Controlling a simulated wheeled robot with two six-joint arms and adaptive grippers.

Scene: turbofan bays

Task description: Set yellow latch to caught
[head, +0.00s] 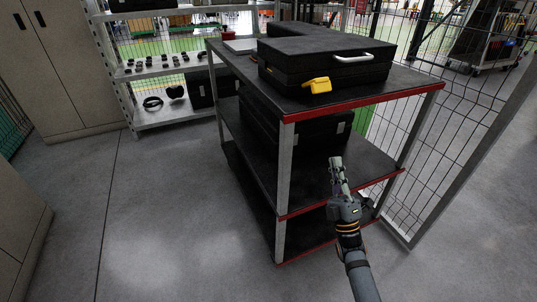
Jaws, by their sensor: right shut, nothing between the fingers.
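The yellow latch (318,85) is on the front face of a black case (335,72), toward its left end. The case lies flat on the top shelf of a dark cart (360,103) with red front edges. Whether the latch is caught or free is too small to tell. My right gripper (336,162) points up in front of the cart, below the top shelf level in the picture and apart from the latch. Its fingers are together with nothing between them. My left gripper is not in view.
A white handle (352,58) is on the case's front, right of the latch. Another black case (310,135) sits on the middle shelf. A wire mesh fence (440,130) stands close on the cart's right. Open floor (165,200) lies to the left.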

